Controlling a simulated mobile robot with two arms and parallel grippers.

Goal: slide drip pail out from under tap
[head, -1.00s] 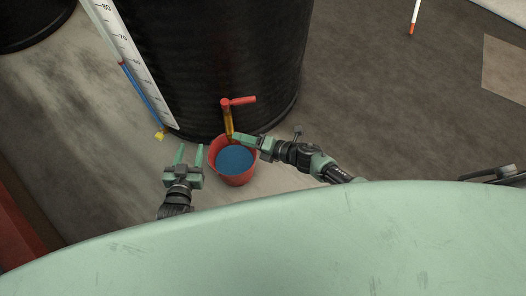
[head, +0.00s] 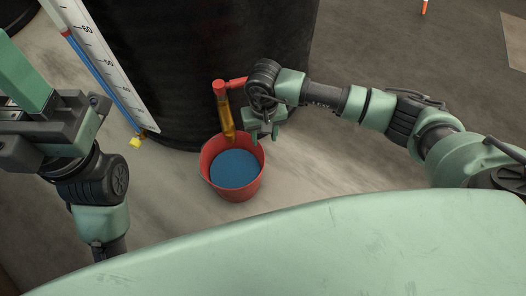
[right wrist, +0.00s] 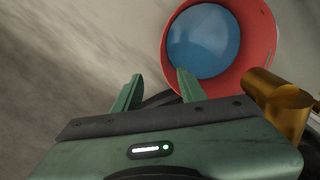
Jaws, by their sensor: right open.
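The drip pail (head: 258,180) is red, with blue inside, and stands upright on the floor below the tap's amber spout (head: 227,119). The tap has a red handle (head: 219,87) whose right end goes behind my right wrist. My right gripper (head: 264,135) is open and empty, pointing down by the pail's far right rim. In the right wrist view one finger overlaps the pail's rim (right wrist: 259,62) and the other is outside it; I cannot tell whether they touch.
The big black tank (head: 180,60) stands right behind the pail. A white scale (head: 95,60) with a blue tube and a yellow end piece (head: 136,142) runs along its left side. The floor (head: 335,165) right of the pail is clear.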

